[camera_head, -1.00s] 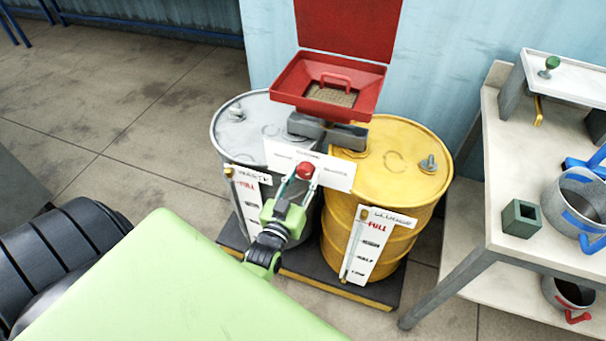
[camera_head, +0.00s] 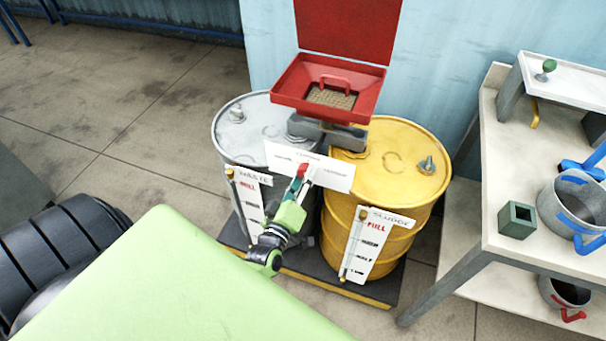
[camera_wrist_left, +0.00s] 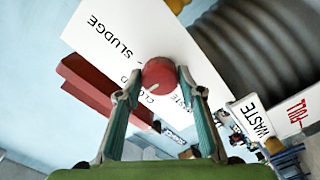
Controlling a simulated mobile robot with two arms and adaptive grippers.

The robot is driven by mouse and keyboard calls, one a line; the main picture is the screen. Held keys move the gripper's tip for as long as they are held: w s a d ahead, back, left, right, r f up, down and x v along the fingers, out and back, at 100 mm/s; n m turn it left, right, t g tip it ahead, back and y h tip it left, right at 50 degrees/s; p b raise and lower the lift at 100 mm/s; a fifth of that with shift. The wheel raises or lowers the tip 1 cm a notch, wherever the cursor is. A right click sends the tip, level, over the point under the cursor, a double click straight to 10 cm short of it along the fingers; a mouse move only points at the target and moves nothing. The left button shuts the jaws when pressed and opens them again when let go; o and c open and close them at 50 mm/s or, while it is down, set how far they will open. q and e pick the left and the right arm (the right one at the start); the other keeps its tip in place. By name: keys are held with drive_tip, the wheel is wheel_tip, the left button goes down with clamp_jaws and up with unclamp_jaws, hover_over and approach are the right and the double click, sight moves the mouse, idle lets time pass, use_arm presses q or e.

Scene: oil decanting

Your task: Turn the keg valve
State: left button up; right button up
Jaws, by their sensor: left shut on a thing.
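The keg valve's round red knob (camera_head: 303,170) sits in front of a white sign plate (camera_head: 338,176), below the red hopper. My left gripper (camera_head: 297,184) is shut on the knob and partly covers it in the head view. In the left wrist view the red knob (camera_wrist_left: 158,73) lies between the two fingertips of the gripper (camera_wrist_left: 156,86). The sign plate (camera_wrist_left: 105,32) reads SLUDGE at one end there; its other words are partly hidden. The silver drum (camera_head: 236,135) is at left and the yellow drum (camera_head: 405,165) at right. My right gripper is not in view.
The red hopper (camera_head: 285,85) stands above both drums. White level gauges stand on the fronts of the waste (camera_head: 250,200) and sludge (camera_head: 368,245) drums. A table (camera_head: 520,110) with pots stands at right. Open floor (camera_head: 130,120) lies at left.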

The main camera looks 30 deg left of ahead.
use_arm(q)
drive_tip(key=shift+w+r+n, duration=0.1)
drive_tip(key=shift+r+n, duration=0.05)
drive_tip(key=shift+n, duration=0.35)
drive_tip(key=o, duration=1.1)
drive_tip(key=shift+w, duration=0.1)
drive_tip(key=v, duration=1.2)
drive_tip(key=shift+f, duration=0.25)
